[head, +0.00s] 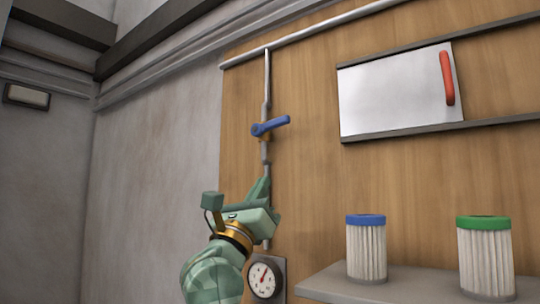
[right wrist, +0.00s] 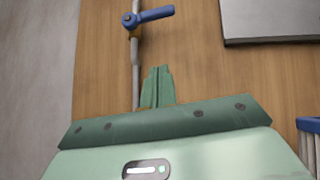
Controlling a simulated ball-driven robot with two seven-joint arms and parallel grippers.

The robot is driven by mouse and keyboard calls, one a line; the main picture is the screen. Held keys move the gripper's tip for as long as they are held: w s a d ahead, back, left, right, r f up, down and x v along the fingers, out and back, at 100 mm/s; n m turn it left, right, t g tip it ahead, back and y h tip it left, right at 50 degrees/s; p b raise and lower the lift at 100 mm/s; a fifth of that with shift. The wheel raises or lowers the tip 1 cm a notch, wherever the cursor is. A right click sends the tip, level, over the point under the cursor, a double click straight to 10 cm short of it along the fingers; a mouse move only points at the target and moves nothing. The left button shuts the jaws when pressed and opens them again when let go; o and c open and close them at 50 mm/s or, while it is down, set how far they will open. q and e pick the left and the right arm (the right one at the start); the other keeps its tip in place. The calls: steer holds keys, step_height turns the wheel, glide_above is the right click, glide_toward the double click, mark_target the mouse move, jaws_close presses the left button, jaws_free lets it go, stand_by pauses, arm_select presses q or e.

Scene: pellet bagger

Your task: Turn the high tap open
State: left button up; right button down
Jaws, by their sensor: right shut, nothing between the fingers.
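The high tap (head: 270,126) has a blue lever on a grey vertical pipe (head: 266,85) on the wooden panel. Its lever points right and slightly up, across the pipe. In the right wrist view the tap (right wrist: 148,17) is at the top, beyond my fingertips. My right gripper (head: 265,184) is below the tap, apart from it, with its fingers pointing up. In the right wrist view its fingers (right wrist: 157,70) are together with nothing between them. My left gripper is not in view.
A pressure gauge (head: 264,278) is below my right gripper. A shelf (head: 335,284) at right holds a blue-topped filter (head: 366,250) and a green-topped filter (head: 485,257). A white sliding panel (head: 395,92) with a red handle (head: 447,78) is at upper right. The wood around the tap is clear.

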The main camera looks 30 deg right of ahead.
mark_target(271, 125)
arm_select(q)
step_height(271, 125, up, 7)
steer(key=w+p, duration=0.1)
steer(key=p, duration=0.5)
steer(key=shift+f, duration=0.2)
arm_select(e)
steer(key=w+d+r, duration=0.3)
steer(key=d+r, duration=0.2)
steer(key=r, duration=0.6)
steer(key=shift+d, duration=0.3)
steer(key=shift+w+d, duration=0.1)
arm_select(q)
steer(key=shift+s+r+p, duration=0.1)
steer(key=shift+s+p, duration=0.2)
arm_select(e)
steer(key=shift+r, duration=0.2)
